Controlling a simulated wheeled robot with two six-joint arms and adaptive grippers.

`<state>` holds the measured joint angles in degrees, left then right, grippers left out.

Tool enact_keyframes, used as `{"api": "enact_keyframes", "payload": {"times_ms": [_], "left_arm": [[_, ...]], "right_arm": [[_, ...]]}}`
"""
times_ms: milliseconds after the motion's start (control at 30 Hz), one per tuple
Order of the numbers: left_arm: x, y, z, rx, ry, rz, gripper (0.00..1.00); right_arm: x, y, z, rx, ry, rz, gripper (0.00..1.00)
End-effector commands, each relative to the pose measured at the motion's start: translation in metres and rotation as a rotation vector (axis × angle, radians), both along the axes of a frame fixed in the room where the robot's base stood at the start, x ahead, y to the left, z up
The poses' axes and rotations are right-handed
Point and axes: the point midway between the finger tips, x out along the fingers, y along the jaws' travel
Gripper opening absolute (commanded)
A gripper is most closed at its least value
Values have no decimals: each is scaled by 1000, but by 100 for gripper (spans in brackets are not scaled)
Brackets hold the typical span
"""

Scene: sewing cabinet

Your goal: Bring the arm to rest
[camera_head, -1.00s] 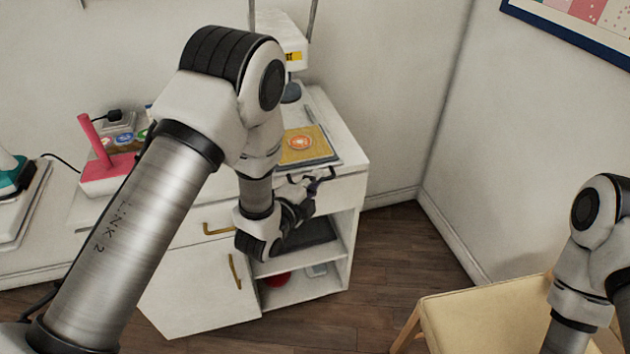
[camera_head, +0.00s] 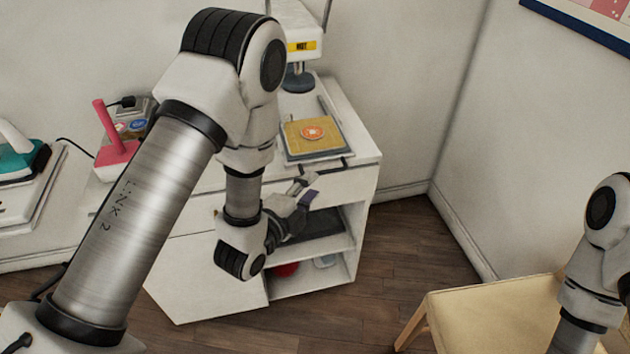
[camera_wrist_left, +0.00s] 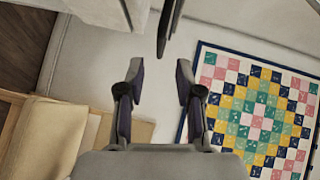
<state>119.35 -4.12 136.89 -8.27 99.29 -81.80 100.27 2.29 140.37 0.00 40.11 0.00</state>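My left arm (camera_head: 135,235) reaches in from the left in the head view, in front of the white cabinet (camera_head: 358,190). Its gripper (camera_head: 308,190) is close to the cabinet's top drawer, just below the dark drawer handle (camera_head: 322,169). In the left wrist view the two fingers of the gripper (camera_wrist_left: 160,72) stand apart with nothing between them. A dark bar (camera_wrist_left: 168,28) shows just beyond the fingertips. Of my right arm (camera_head: 598,250), only links show at the right edge; its gripper is out of view.
A mat with an orange badge (camera_head: 312,133) and a press marked HOT (camera_head: 302,46) are on the cabinet. Its open shelves hold a red object (camera_head: 286,269). A pale chair (camera_head: 495,308) stands right. A patchwork quilt (camera_wrist_left: 253,110) hangs on the wall.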

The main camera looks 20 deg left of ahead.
Motion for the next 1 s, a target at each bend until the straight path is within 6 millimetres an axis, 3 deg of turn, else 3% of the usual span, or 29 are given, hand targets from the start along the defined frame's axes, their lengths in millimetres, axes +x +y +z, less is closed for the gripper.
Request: {"api": "enact_keyframes", "payload": {"times_ms": [367, 467, 567, 667, 700, 800, 900, 1000], "left_arm": [[0, 0, -1, 0, 4, 0, 35], [-10, 3, -19, -5, 56, 9, 35], [-38, 17, -65, -13, 210, 52, 35], [-89, 33, -131, -161, 534, 180, 35], [-116, 39, -156, -254, 681, 268, 35], [-191, 52, -203, -512, 1028, 598, 35], [-244, 58, -220, -724, 1222, 961, 35], [-274, 58, -222, -849, 1288, 1222, 35]], "right_arm": [[0, 0, 0, 0, 0, 0, 50], [0, 0, 7, 0, 0, 0, 50], [0, 0, 17, 0, 0, 0, 50], [0, 0, 23, 0, 0, 0, 50], [0, 0, 26, 0, 0, 0, 50], [0, 0, 29, 0, 0, 0, 50], [0, 0, 27, 0, 0, 0, 50], [0, 0, 26, 0, 0, 0, 50]]}}
